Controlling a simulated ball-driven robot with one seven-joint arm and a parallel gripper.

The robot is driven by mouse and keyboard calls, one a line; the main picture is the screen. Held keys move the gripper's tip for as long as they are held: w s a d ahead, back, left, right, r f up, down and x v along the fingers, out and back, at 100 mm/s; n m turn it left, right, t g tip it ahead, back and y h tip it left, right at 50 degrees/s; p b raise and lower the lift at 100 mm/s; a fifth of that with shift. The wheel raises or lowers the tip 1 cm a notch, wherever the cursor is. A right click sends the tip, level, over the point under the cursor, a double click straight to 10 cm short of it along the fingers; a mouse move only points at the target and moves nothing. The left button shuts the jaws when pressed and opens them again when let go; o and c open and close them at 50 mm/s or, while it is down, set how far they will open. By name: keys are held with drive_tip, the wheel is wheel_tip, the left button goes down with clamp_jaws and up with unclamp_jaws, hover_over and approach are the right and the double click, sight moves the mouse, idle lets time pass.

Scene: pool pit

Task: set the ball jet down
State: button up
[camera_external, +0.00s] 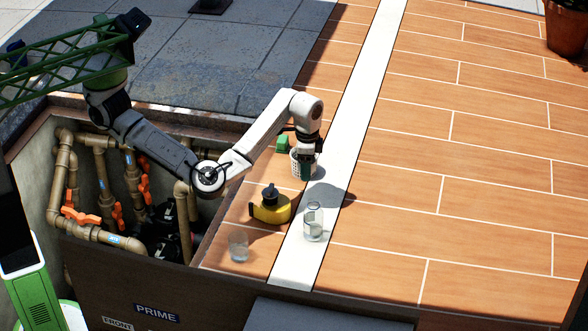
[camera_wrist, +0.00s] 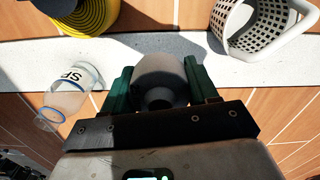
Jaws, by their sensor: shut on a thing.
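The ball jet (camera_wrist: 160,75) is a grey rounded fitting with a dark opening. It sits between the green fingers of my gripper (camera_wrist: 158,88), which is shut on it. In the external view my gripper (camera_external: 306,172) points down over the deck, in front of the white basket and beyond the clear jar. The ball jet cannot be made out there. The gap between it and the deck cannot be told.
A white slotted basket (camera_external: 296,164) stands close by; it also shows in the wrist view (camera_wrist: 262,28). A yellow, black-topped object (camera_external: 270,208), a clear jar (camera_external: 313,224) and a clear cup (camera_external: 238,246) stand nearer. The open pipe pit (camera_external: 130,215) lies left. Deck (camera_external: 450,180) right is clear.

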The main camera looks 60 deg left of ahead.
hover_over(322, 196)
wheel_tip(322, 196, down, 6)
drive_tip(key=shift+s+a+r, duration=0.1)
drive_tip(key=shift+r, duration=0.1)
drive_tip(key=shift+f+p, duration=0.35)
drive_tip(key=shift+f, duration=1.3)
drive_tip(key=shift+f, duration=0.15)
drive_tip(key=o, duration=1)
drive_tip(key=shift+o, duration=0.2)
wheel_tip(322, 196, up, 12)
drive_tip(key=b, duration=0.1)
drive_tip(key=shift+r, duration=0.2)
